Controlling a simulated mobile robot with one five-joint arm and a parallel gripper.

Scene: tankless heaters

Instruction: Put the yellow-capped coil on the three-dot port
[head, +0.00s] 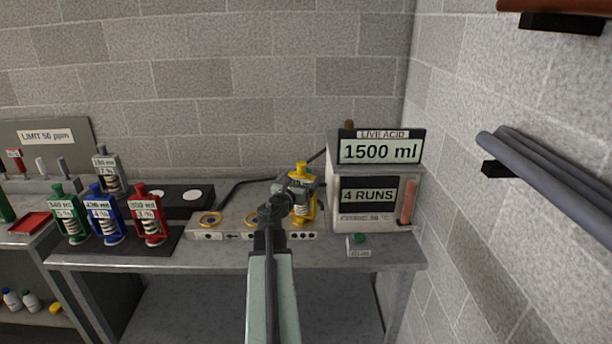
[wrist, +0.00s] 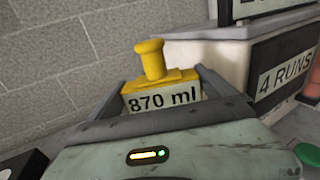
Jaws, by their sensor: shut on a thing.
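The yellow-capped coil (head: 302,172) stands upright at the right end of the port bar (head: 224,236), over the three-dot label (head: 302,236). In the wrist view the coil's yellow cap (wrist: 151,60) rises above a plate reading "870 ml". My gripper (head: 288,203) is shut on the coil; its two fingers flank the plate in the wrist view (wrist: 162,98). The three-dot port itself is hidden behind the coil and my gripper. I cannot tell whether the coil's foot touches the port.
An open gold-ringed port (head: 210,219) shows at the bar's left end. Green (head: 66,220), blue (head: 104,222) and red (head: 149,222) coils stand on a dark mat at left. The "1500 ml" heater box (head: 375,185) stands close right, with a green button (head: 359,239) before it.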

